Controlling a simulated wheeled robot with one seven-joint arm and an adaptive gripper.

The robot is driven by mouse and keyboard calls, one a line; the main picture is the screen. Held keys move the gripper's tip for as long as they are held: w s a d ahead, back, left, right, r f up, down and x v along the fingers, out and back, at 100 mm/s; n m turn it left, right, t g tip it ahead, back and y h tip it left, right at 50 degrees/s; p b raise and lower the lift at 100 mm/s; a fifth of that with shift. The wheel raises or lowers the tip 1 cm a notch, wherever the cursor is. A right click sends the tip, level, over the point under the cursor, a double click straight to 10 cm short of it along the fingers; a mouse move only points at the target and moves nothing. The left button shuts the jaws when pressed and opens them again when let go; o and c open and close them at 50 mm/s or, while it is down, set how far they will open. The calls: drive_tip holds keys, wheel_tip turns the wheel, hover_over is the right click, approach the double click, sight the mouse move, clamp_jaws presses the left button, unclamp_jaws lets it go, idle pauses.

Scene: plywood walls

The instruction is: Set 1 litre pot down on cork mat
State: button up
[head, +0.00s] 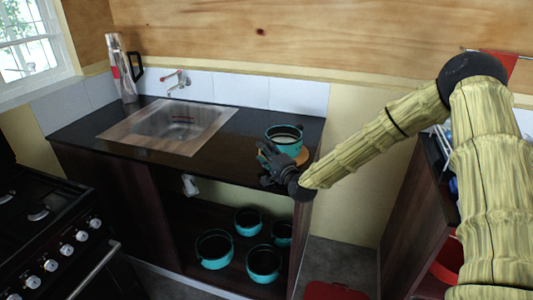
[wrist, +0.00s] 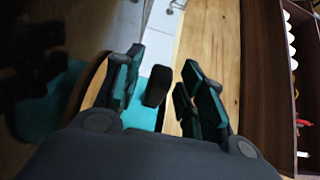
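The teal pot (head: 284,143) is upright at the right end of the black counter. The round cork mat (head: 302,157) shows below it at the right, and the pot appears to rest on it. My gripper (head: 270,163) is at the pot's near left side, low over the counter. In the wrist view my gripper (wrist: 160,88) has its fingers spread apart. A dark block (wrist: 156,86), perhaps the pot's handle, sits between them with gaps visible, and teal pot wall (wrist: 152,64) shows behind. Part of the pot is hidden by my fingers.
A metal sink (head: 178,122) with a red-handled tap (head: 176,82) is set in the counter (head: 228,148). Several similar teal pots (head: 214,248) stand on the shelf below. A stove (head: 50,235) is at the left. A flask (head: 122,72) stands at the back left.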

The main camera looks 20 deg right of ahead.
drive_tip(key=shift+r, duration=0.1)
drive_tip(key=b+v, duration=0.2)
drive_tip(key=v, duration=1)
